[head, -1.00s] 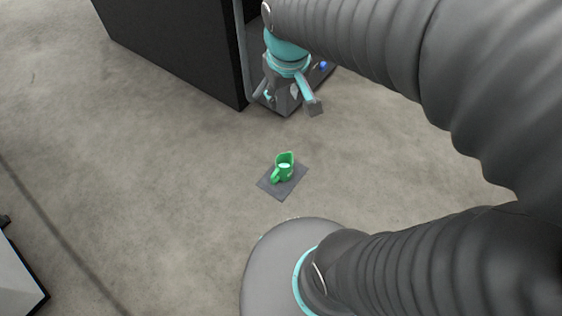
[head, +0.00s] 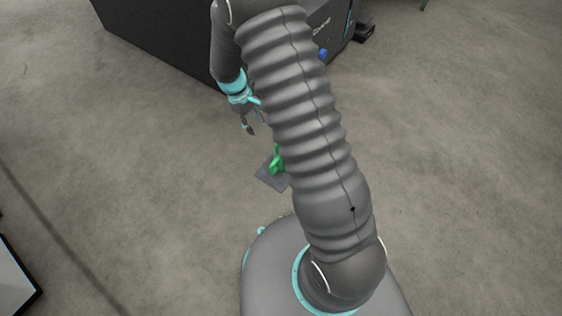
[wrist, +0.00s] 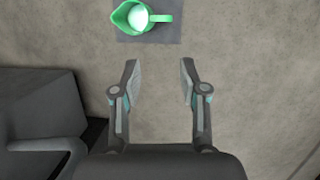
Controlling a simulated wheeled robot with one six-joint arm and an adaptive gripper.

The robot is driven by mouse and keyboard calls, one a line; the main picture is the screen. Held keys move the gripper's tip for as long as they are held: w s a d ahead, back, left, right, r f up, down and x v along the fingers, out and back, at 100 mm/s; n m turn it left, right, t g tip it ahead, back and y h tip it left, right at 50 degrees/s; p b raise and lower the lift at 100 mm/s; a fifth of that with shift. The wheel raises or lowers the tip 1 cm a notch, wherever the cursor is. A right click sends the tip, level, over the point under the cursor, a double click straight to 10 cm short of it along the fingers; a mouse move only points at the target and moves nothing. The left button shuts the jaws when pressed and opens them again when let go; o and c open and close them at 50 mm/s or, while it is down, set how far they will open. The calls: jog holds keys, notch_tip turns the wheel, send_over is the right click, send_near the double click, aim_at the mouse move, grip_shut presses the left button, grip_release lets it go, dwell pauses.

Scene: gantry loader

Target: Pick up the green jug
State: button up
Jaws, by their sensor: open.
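The green jug (head: 276,163) stands upright on a small dark grey mat (head: 268,181) on the floor. In the head view my arm hides the right part of the jug and mat. In the wrist view the jug (wrist: 131,17) is at the top, seen from above, with a pale inside and its handle pointing right. My gripper (wrist: 159,78) is open and empty, its fingertips below the jug in that view and apart from it. In the head view my gripper (head: 250,127) hangs up and left of the jug.
A large black machine (head: 160,40) stands behind my gripper, with a small blue part (head: 323,53) on its right side. Grey machine parts (wrist: 45,105) also show at the wrist view's left. A pale panel (head: 15,285) lies at the lower left. The floor around the mat is clear.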

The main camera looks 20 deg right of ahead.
jog(key=n+g, duration=0.1)
jog(key=n, duration=0.1)
send_near(279, 162)
jog(key=a+r, duration=0.2)
jog(key=a, duration=0.4)
jog(key=shift+h, duration=0.3)
jog(key=shift+s+b+x, duration=0.15)
jog(key=shift+b+x, duration=0.2)
jog(key=shift+x, duration=1.95)
jog(key=shift+s+b+x, duration=0.15)
jog(key=shift+b+x, duration=0.2)
jog(key=shift+x, duration=1.95)
jog(key=shift+s+b+x, duration=0.15)
jog(key=shift+b+x, duration=0.2)
jog(key=shift+x, duration=1.95)
jog(key=shift+d+r, duration=0.15)
jog(key=shift+d, duration=0.05)
grip_shut()
